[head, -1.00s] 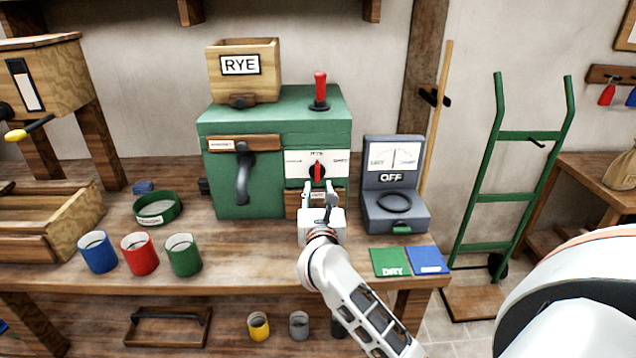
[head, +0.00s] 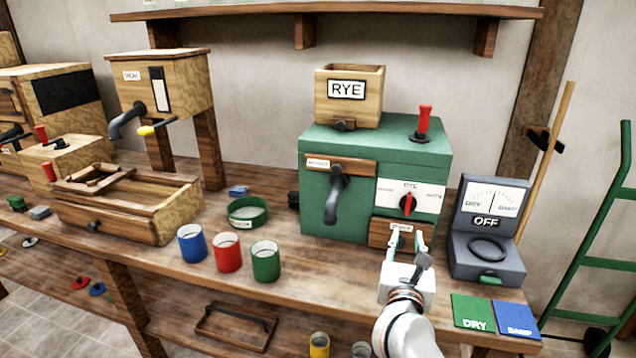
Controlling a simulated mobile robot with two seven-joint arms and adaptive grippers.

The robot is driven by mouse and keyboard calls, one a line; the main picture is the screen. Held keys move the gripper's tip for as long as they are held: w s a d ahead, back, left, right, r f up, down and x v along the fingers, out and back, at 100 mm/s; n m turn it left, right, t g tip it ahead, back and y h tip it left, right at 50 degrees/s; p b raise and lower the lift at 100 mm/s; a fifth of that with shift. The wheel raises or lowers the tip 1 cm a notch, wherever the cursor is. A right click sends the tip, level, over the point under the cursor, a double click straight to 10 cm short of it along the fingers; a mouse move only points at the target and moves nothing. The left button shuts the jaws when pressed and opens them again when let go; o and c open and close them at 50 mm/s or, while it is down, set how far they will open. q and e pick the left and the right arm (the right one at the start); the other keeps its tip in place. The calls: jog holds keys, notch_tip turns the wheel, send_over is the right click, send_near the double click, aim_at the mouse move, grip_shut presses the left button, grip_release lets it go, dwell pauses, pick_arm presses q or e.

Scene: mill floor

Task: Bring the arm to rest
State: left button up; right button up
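My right gripper (head: 408,240) is at the front of the green mill (head: 335,185), by the small wooden drawer (head: 385,232) under the mill's white dial plate. Its two fingers are apart, one on each side near the drawer front. Whether they touch the drawer I cannot tell. My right arm reaches in from the bottom of the head view. The red dial pointer (head: 408,204) stands nearly upright below the word RYE. My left gripper is not in view.
A grey DRY/DAMP meter (head: 487,250) reading OFF stands right of the gripper. Green DRY (head: 472,312) and blue DAMP (head: 516,319) cards lie at the front edge. Blue (head: 192,244), red (head: 228,253) and green (head: 265,261) cups stand left. A wooden trough (head: 170,221) is further left.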

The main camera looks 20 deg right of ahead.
jog(key=shift+s, duration=0.1)
jog(key=s+a+f+n+t+y+p, duration=0.15)
jog(key=s+a+f+n+y, duration=0.4)
jog(key=n, duration=0.95)
jog(key=s+a+f+n+t+y+b, duration=0.1)
jog(key=s+a+f+n+t+y, duration=0.15)
jog(key=a+n+y, duration=0.9)
jog(key=s+f+n+g+h, duration=0.1)
jog(key=s+f+n+g, duration=0.2)
jog(key=s+f+n, duration=0.2)
jog(key=s+f+n+g+h, duration=0.2)
jog(key=s+f+n, duration=0.3)
jog(key=f+n, duration=0.3)
jog(key=s+f+n+g+h+p, duration=0.1)
jog(key=s+f+n+g, duration=0.2)
jog(key=s+f+n, duration=0.3)
notch_tip(320, 180, down, 6)
jog(key=shift+d+r+n+g+h, duration=0.15)
jog(key=shift+d+n+g+h, duration=0.2)
jog(key=shift+n, duration=0.3)
